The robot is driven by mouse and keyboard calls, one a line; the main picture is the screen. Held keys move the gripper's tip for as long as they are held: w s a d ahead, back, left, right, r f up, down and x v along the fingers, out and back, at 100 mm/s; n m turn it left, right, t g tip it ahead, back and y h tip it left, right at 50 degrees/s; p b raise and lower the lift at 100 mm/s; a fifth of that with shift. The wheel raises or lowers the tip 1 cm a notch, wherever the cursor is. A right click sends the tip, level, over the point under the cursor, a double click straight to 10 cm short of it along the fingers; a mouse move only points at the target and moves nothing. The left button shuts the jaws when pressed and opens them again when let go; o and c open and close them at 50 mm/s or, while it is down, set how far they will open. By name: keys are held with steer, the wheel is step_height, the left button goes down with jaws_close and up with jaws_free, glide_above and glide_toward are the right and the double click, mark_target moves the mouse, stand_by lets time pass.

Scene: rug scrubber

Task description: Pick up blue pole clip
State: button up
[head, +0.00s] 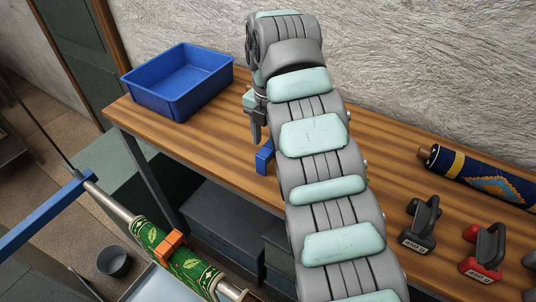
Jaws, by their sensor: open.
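The blue pole clip (264,157) is on the wooden bench (200,137) near its front edge, partly hidden behind my arm. Its visible part is a small blue bracket shape. My gripper (256,136) hangs down just above the clip's left upper side, with its fingers pointing at the bench. It is open and appears empty. My arm covers much of the gripper, and I cannot tell whether a finger touches the clip.
A blue bin (178,82) stands at the bench's left end. A black weight (420,226), a red weight (484,252) and a rolled rug (485,178) are on the right. Below left, an orange clip (171,247) sits on a green rug roll (190,270) around a pole.

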steer(key=shift+a+f+p, duration=0.1)
steer(key=shift+f+p, duration=1)
steer(key=shift+f, duration=2)
steer(key=shift+c, duration=0.3)
jaws_close()
